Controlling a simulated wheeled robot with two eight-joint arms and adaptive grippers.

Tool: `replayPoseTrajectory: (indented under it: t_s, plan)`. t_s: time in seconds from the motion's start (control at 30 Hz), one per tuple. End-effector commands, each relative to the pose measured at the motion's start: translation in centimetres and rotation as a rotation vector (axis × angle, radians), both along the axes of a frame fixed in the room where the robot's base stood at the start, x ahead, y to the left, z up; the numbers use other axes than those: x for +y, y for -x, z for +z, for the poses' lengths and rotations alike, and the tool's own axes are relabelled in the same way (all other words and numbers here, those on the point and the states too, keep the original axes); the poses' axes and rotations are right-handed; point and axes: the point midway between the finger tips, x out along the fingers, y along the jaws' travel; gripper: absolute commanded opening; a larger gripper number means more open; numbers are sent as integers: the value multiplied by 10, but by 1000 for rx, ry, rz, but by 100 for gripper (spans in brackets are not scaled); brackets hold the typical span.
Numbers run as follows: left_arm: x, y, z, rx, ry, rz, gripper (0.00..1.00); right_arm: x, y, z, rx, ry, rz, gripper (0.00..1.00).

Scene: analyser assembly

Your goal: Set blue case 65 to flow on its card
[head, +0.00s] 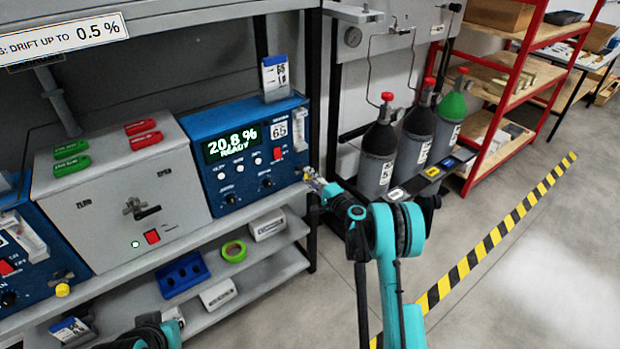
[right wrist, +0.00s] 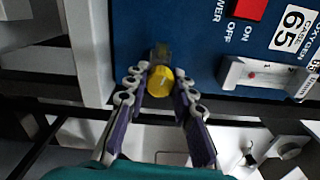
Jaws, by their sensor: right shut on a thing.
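Blue case 65 (head: 205,127) stands at the right end of the bench. Its display (head: 233,143) reads 20.8 % READY. A card (head: 275,77) marked 65 stands upright on top; its smaller print is not legible. A clear flow tube (head: 298,125) is on the case's right side; in the right wrist view the flow tube (right wrist: 268,76) shows a small red float near its left end. My right gripper (head: 313,183) is at the case's lower right corner. Its fingers are shut on the yellow knob (right wrist: 160,80). My left gripper is out of sight; only my left arm shows at the bottom.
A grey box (head: 90,215) with red and green tags stands left of the case. Gas cylinders (head: 378,150) stand to the right. Floor beyond the striped line is clear.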

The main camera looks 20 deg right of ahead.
Motion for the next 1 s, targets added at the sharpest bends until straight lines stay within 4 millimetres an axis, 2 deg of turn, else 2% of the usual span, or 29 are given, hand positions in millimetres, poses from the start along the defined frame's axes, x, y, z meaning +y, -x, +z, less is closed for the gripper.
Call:
replayPoseTrajectory:
  t_s: [0.7, 1.0]
  plan:
    - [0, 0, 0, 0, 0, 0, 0, 1, 0, 0, -230, 634, 2, 0]
    - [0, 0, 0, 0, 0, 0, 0, 1, 0, 0, -309, 853, 2, 0]
